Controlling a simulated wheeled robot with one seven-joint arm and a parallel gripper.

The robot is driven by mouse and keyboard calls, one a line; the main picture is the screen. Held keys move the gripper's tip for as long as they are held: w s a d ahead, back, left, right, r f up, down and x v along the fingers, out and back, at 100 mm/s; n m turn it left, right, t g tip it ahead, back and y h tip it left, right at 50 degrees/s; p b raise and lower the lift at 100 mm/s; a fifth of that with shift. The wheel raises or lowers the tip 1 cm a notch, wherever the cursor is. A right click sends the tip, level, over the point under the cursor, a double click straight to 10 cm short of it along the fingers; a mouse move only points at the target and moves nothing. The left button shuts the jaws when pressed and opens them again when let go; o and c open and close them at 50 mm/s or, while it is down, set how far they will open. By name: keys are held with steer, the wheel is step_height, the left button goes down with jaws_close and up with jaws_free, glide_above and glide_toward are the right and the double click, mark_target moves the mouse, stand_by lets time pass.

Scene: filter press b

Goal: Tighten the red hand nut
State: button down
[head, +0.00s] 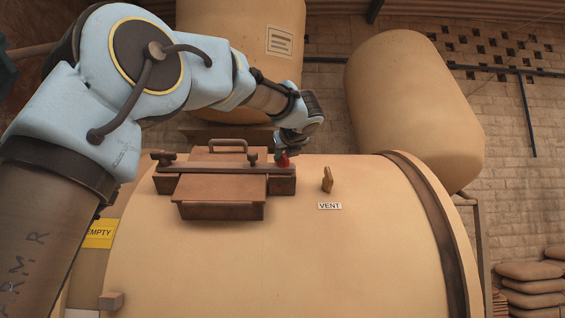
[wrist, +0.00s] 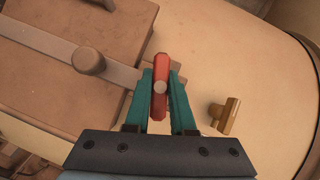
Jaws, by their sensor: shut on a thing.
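The red hand nut (head: 284,160) sits at the right end of the dark clamp bar (head: 222,168) across the hatch on top of the large tan tank. In the wrist view the red hand nut (wrist: 161,70) is an elongated red bar with a pale round stud end at its middle. My gripper (head: 281,157) is above the right end of the bar. In the wrist view the teal fingers of my gripper (wrist: 160,95) stand on both sides of the nut, shut on it. The nut's underside and thread are hidden.
A brass vent valve (head: 327,179) stands just right of the nut, above a VENT label (head: 329,206); it is close to my right finger in the wrist view (wrist: 229,113). A round knob (wrist: 89,60) rises from the bar. The tank top (head: 380,240) beyond is clear.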

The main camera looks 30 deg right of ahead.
steer(key=shift+m+h, duration=0.9)
steer(key=shift+m, duration=0.7)
steer(key=shift+m+g, duration=0.3)
steer(key=c, duration=0.8)
jaws_free()
steer(key=shift+o, duration=0.2)
steer(key=b+v, duration=0.3)
steer(key=v, duration=0.8)
